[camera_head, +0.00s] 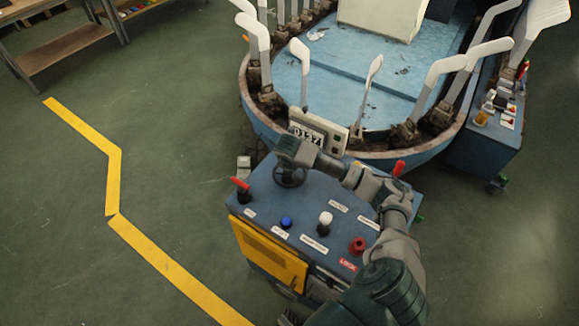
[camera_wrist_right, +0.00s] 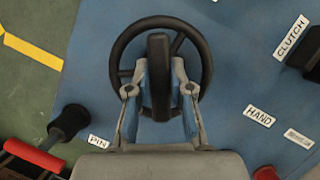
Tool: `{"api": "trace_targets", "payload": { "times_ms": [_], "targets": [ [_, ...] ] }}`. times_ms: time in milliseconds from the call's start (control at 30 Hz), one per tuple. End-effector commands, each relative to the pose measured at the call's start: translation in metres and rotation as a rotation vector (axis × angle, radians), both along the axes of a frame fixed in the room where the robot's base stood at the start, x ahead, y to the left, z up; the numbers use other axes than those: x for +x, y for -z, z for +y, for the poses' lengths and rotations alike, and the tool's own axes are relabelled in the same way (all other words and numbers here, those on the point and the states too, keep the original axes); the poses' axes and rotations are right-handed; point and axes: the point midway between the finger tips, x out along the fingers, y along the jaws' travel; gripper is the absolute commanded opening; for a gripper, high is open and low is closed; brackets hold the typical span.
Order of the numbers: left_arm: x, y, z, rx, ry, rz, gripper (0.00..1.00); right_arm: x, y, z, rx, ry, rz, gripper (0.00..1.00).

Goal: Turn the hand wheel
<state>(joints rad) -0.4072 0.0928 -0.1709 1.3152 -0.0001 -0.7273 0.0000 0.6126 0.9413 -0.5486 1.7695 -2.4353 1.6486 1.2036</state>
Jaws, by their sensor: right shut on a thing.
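The black hand wheel (camera_wrist_right: 205,62) lies on the blue top of the control box. In the head view, the wheel (camera_head: 290,180) is partly hidden under my right gripper (camera_head: 289,165). In the right wrist view, my right gripper (camera_wrist_right: 159,76) has a finger on each side of a dark upright grip (camera_wrist_right: 158,98) that stands over the wheel, and is shut on it. The wheel's hub is mostly hidden behind this grip. My left gripper is not in view.
The control box (camera_head: 262,198) carries a red-tipped lever (camera_head: 240,184), a blue knob (camera_head: 286,222), a white knob (camera_head: 325,218) and a red knob (camera_head: 357,246). A counter display (camera_head: 318,132) stands behind. The round machine (camera_head: 350,80) lies beyond; open floor is left.

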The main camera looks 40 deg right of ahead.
Motion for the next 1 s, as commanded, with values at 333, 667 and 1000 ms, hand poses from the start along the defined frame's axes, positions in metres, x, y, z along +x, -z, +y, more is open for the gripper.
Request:
{"api": "trace_targets", "payload": {
  "times_ms": [333,667,1000],
  "targets": [
    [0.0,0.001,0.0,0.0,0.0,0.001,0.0,0.0,0.0,0.0,0.0,-0.001,0.0,0.46],
    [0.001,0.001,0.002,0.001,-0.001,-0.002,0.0,-0.002,-0.01,0.003,-0.001,-0.003,-0.004,0.46],
    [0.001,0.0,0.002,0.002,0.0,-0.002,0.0,-0.021,-0.076,0.021,0.0,-0.002,-0.004,0.46]
  ]
}}
